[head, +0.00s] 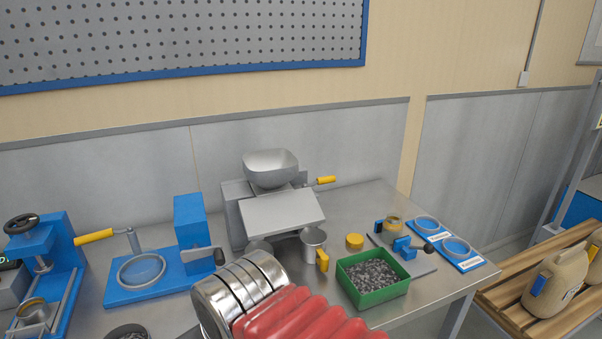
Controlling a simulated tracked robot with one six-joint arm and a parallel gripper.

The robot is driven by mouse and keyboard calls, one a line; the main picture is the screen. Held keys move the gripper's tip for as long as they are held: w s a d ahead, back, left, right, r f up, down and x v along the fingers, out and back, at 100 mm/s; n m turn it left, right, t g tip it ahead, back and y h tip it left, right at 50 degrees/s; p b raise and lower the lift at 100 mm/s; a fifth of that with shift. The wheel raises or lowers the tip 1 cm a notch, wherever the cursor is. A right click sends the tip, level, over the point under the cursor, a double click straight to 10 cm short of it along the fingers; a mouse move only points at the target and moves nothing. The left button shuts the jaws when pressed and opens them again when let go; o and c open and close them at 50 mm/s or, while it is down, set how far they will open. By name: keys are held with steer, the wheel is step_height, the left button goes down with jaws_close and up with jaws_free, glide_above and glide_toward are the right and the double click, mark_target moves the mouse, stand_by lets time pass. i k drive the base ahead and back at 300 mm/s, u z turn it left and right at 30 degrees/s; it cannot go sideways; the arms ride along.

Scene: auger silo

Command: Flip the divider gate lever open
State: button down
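The grey sample divider (282,212) stands on the metal workbench, with a round-cornered hopper (271,167) on top and a sloped front plate. Its gate lever has a yellow grip (326,181) and sticks out to the right from behind the hopper, close to level. Nothing touches the lever. A metal cup (313,242) with a yellow handle stands below the plate on the right. Another cup rim (259,247) shows on the left, partly hidden by my arm. My arm, a ribbed metal joint and red bellows, rises from the bottom edge. My gripper's fingers do not show.
Blue fixtures with a yellow-handled lever (94,237) stand to the left. Blue-rimmed dishes (457,247) lie near the right edge. Space above the lever is clear.

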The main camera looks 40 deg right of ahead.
mark_target(324, 179)
steer(key=u, duration=0.7)
steer(key=k, duration=1.45)
steer(key=z, duration=0.95)
steer(key=i, duration=1)
